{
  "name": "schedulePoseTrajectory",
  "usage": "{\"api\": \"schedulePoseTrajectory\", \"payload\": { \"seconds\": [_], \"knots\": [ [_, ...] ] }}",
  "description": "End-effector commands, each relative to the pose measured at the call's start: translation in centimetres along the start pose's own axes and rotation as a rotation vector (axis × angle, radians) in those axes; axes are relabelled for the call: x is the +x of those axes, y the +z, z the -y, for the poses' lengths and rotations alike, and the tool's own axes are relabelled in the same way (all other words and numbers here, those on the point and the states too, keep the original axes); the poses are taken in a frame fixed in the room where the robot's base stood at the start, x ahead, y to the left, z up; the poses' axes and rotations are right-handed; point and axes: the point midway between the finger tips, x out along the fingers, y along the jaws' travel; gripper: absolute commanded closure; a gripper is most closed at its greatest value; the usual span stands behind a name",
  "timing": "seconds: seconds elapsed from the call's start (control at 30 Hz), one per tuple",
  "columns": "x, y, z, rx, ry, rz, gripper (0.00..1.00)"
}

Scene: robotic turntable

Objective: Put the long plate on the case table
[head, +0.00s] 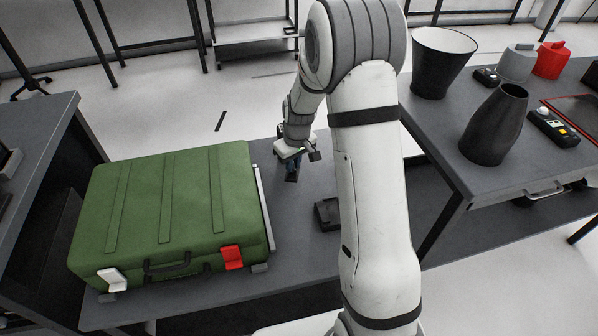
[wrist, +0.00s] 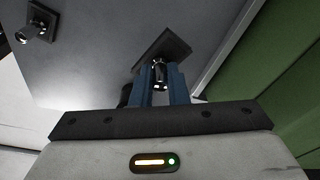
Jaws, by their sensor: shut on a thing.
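My gripper (wrist: 160,82) has blue fingers shut on the metal post of a dark flat plate (wrist: 173,45), which I take to be the long plate. In the head view my gripper (head: 292,173) hangs over the case table (head: 290,235), right of the green case. The plate is at or just above the tabletop; I cannot tell whether it touches. In the head view it is small and mostly hidden by the gripper.
The green case (head: 170,205) fills the table's left part. A dark block (head: 328,213) sits near my arm; a similar piece with a metal post (wrist: 36,22) shows in the wrist view. The right-hand table (head: 440,135) holds a dark vase (head: 494,125) and other items.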

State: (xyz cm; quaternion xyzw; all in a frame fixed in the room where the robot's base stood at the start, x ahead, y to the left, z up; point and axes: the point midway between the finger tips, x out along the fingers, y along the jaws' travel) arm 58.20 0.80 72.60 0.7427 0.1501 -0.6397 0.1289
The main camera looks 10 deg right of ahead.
Motion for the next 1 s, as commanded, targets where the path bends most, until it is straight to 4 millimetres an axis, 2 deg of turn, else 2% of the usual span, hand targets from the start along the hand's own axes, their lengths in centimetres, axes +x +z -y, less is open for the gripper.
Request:
{"api": "schedulePoseTrajectory", "payload": {
  "seconds": [0.03, 0.27, 0.43, 0.83, 0.87, 1.0],
  "knots": [
    [0.8, 0.2, 0.0, 0.000, -0.001, 0.002, 1.00],
    [2.6, 0.5, 0.0, 0.001, 0.000, 0.001, 1.00],
    [5.0, 0.8, 0.0, 0.004, 0.000, 0.001, 1.00],
    [5.8, 0.9, -0.1, 0.004, 0.001, -0.001, 1.00],
    [5.6, 0.9, -0.1, 0.004, 0.001, -0.001, 0.84],
    [5.6, 0.9, -0.1, 0.004, 0.001, -0.001, 0.72]
  ]
}}
